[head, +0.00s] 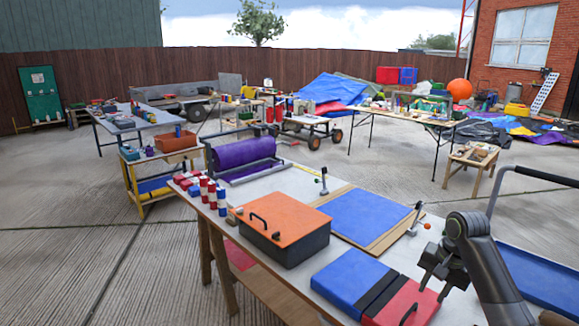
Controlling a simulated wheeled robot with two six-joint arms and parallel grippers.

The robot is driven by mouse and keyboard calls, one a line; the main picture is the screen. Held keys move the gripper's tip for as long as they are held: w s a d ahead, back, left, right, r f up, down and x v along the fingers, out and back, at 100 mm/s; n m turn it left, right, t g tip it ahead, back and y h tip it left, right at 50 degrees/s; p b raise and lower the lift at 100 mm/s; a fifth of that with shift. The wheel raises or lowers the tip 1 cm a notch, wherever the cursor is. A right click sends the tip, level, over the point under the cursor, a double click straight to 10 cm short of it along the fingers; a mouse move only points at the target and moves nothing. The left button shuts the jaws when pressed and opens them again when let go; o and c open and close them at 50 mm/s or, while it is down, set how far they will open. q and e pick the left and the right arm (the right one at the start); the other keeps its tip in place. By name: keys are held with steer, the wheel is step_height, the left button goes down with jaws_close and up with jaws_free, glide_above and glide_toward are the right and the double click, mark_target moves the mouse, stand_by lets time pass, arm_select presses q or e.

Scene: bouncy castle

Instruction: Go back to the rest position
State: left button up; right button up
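My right gripper (440,270) shows at the lower right, above the near right end of the workbench (262,188). It hangs over a blue, black and red folded pad (352,282) and looks empty; its finger gap is hard to make out. My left gripper is not in the head view.
The workbench also bears an orange-lidded black box (285,222), a blue panel on a wooden board (362,217), red, white and blue cylinders (212,194) and a purple roll (243,151). A blue-bedded cart (545,278) stands at right. Open concrete (60,230) lies at left.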

steer(key=s+a+f+n+h, duration=0.1)
steer(key=s+a+f+n, duration=0.15)
steer(key=s+f, duration=0.6)
steer(key=s+a+f+n, duration=0.2)
steer(key=s+f+n, duration=0.1)
steer(key=s+f, duration=0.55)
steer(key=s+a+r+n+t+h, duration=0.2)
steer(key=s+n, duration=0.1)
steer(key=s, duration=1.8)
step_height(320, 180, down, 26)
steer(key=d+g, duration=0.1)
steer(key=d, duration=0.1)
steer(key=s+a+f+g+y, duration=0.1)
steer(key=s+f, duration=1.3)
steer(key=s, duration=0.1)
steer(key=shift+a+f+g, duration=0.15)
steer(key=shift+f+g, duration=0.15)
